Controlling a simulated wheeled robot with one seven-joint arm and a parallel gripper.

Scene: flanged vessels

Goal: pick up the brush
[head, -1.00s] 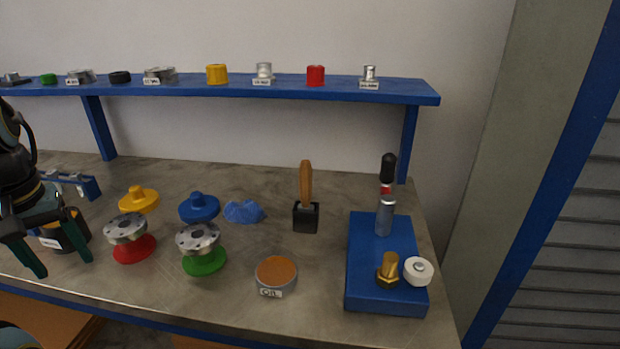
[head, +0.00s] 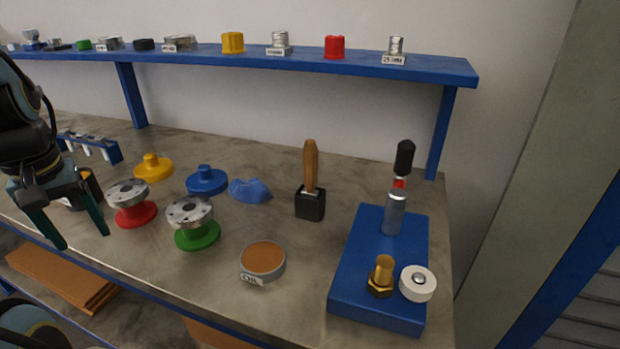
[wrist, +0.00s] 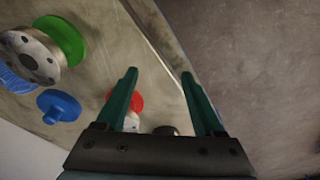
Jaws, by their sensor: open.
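The brush (head: 311,170) stands upright with its wooden handle up, in a small black block-shaped holder (head: 310,203) on the grey bench, right of the blue cloth. Its bristles are hidden. My gripper (head: 85,240) is at the left over the bench's front edge, open and empty, fingers pointing down. It is far to the left of the brush. In the wrist view my gripper (wrist: 158,80) shows two green fingers spread apart with nothing between the tips. The brush is not in the wrist view.
Flanged vessels with red (head: 135,214) and green (head: 197,236) bases stand between my gripper and the brush. An oil tin (head: 263,260) stands in front of the brush. A blue block (head: 350,285) with a bolt and a black-topped tool is at the right. A blue shelf (head: 300,66) runs behind.

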